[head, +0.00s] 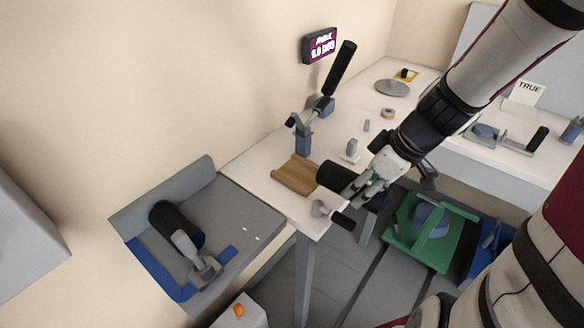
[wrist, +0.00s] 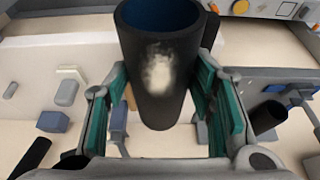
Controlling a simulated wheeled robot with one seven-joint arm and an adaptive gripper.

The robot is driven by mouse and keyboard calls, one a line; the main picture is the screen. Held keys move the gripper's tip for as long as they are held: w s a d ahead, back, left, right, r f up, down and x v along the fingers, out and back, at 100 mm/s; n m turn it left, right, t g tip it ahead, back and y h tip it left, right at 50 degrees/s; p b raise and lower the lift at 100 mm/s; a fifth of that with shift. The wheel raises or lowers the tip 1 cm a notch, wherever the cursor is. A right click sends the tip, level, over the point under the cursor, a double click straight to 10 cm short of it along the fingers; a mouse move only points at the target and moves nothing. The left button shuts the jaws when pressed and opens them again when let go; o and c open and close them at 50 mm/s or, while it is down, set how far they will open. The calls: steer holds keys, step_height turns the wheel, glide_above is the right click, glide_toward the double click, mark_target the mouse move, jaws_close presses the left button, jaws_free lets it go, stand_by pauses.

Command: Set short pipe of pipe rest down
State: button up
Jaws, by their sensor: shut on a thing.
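A short, dark pipe (head: 333,176) is held in my gripper (head: 356,189) at the right side of the pipe rest. In the wrist view the same pipe (wrist: 158,75) stands between the two green-padded fingers of my gripper (wrist: 163,112); its open end shows a blue inside, and its side has a pale patch. The wooden pipe rest (head: 295,176) is a curved brown cradle on the white table and looks empty. The pipe appears above the table beside the rest; the exact gap is hard to tell. Only a brown sliver behind the pipe shows in the wrist view.
A black-handled lever device (head: 303,140) stands behind the rest. A small black-handled tool (head: 335,214) lies at the table's front corner below the gripper. A grey tray (head: 245,215) at left holds another dark cylinder (head: 165,220). A green fixture (head: 420,240) is lower right.

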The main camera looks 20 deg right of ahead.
steer(key=w+a, duration=0.2)
steer(key=w, duration=0.2)
steer(key=w+a+f, duration=0.1)
steer(key=w+a, duration=0.2)
steer(key=w, duration=0.2)
steer(key=w+a, duration=0.2)
steer(key=w, duration=0.2)
steer(key=shift+w+a+f+b, duration=0.15)
steer(key=shift+w+f+b, duration=0.15)
steer(key=shift+w, duration=0.1)
steer(key=shift+f+b, duration=0.3)
steer(key=shift+f, duration=1.35)
steer(key=shift+f, duration=0.15)
steer(key=o, duration=1.2)
